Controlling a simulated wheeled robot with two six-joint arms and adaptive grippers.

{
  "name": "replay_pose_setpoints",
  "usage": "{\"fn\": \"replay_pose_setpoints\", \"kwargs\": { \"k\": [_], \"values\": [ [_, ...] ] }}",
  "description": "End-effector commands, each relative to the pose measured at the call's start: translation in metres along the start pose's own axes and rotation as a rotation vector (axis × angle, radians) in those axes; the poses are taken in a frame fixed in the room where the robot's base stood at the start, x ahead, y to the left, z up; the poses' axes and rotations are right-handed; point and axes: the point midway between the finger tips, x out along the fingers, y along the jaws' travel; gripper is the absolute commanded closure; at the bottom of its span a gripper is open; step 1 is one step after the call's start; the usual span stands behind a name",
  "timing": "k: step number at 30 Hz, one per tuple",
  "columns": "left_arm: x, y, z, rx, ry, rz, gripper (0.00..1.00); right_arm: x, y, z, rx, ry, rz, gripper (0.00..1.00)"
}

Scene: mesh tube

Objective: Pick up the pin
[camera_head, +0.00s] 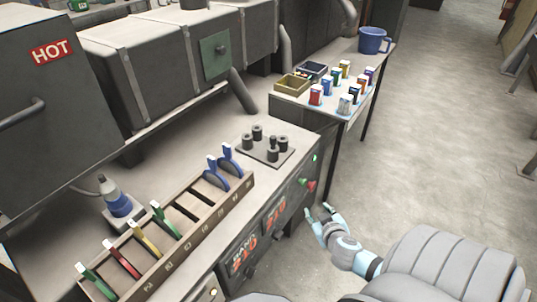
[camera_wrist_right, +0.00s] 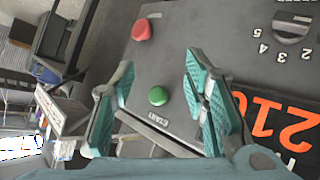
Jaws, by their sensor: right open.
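I cannot tell for sure which object is the pin. My right gripper (camera_head: 322,212) is in front of the counter's front panel, to the right of the plate and lower. In the right wrist view my right gripper (camera_wrist_right: 160,105) is open and empty, facing the panel. A green button (camera_wrist_right: 158,96) shows between its fingers and a red button (camera_wrist_right: 142,30) beyond. My left gripper is not in view.
A wooden rack (camera_head: 170,245) with colored-handled tools runs along the counter's front edge. A blue-based bottle (camera_head: 121,206) stands behind it. Open floor (camera_head: 440,140) lies to the right.

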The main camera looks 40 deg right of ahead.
Motion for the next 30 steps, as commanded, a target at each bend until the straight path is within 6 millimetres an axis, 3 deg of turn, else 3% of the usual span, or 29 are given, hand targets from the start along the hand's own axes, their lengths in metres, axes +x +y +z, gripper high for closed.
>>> {"fn": "replay_pose_setpoints", "kwargs": {
  "k": [1, 3, 6, 7, 10, 16, 30],
  "values": [
    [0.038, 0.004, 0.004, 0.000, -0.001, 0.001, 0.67, 0.001, -0.009, -0.038, 0.052, 0.153, -0.004, 0.58],
    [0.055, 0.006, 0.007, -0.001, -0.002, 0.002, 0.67, -0.029, -0.014, -0.103, 0.153, 0.347, -0.030, 0.58],
    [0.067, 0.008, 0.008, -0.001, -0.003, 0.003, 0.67, -0.070, -0.020, -0.158, 0.266, 0.518, -0.087, 0.58],
    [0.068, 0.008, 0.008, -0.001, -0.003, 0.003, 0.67, -0.076, -0.021, -0.167, 0.288, 0.545, -0.100, 0.58],
    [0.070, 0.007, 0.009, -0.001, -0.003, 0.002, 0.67, -0.076, -0.021, -0.189, 0.319, 0.582, -0.115, 0.58],
    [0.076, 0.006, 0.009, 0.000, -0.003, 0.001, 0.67, -0.032, -0.020, -0.219, 0.321, 0.579, -0.112, 0.58],
    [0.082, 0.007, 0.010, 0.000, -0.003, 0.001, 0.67, 0.028, -0.023, -0.260, 0.318, 0.573, -0.114, 0.58]
  ]
}}
